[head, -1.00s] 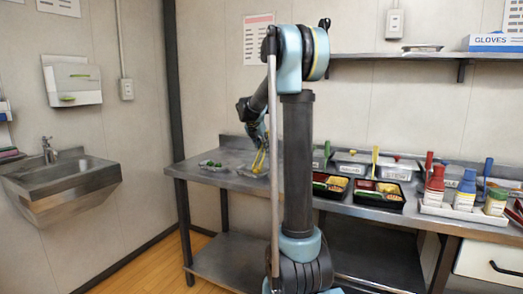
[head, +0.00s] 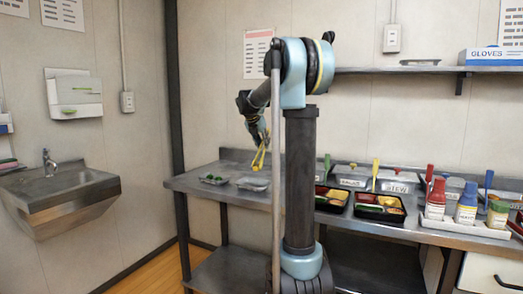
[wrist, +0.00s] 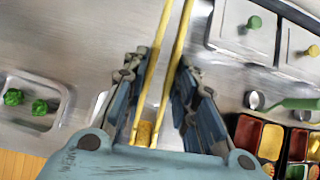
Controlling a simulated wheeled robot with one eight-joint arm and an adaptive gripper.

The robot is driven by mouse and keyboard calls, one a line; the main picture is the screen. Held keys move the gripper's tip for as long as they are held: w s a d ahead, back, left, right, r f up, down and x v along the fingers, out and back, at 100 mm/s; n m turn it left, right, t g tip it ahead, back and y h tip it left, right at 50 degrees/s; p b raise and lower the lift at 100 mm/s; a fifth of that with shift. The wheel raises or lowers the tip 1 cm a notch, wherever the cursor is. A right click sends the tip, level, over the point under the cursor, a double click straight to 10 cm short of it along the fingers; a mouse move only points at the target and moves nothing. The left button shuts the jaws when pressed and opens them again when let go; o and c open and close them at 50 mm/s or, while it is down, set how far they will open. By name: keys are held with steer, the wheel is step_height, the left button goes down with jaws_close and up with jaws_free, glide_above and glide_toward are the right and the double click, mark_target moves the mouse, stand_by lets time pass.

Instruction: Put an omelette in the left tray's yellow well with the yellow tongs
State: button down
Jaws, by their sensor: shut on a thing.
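My gripper (wrist: 160,75) is shut on the yellow tongs (wrist: 180,35), whose two arms run between its fingers. The tongs also show in the head view (head: 259,156), hanging above the counter. A yellow-brown block that looks like an omelette (wrist: 145,133) sits between the tong arms in the wrist view; it is too small to make out in the head view. The left tray (head: 332,211), black and partly hidden by my column, lies to the right of my gripper. Its yellow well (head: 338,194) shows in the head view and in the wrist view (wrist: 270,142).
A steel dish (head: 253,187) lies below the tongs, and a dish with green pieces (head: 213,179) is to its left. A second black tray (head: 379,217) sits right of the left tray. Lidded containers (head: 351,180) stand behind; bottles (head: 466,200) stand at right.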

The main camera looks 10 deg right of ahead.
steer(key=shift+r, duration=0.55)
step_height(320, 180, up, 12)
stand_by(0.7)
steer(key=s+d, duration=1)
steer(key=d, duration=0.5)
steer(key=shift+s+d, duration=0.15)
steer(key=shift+d, duration=0.2)
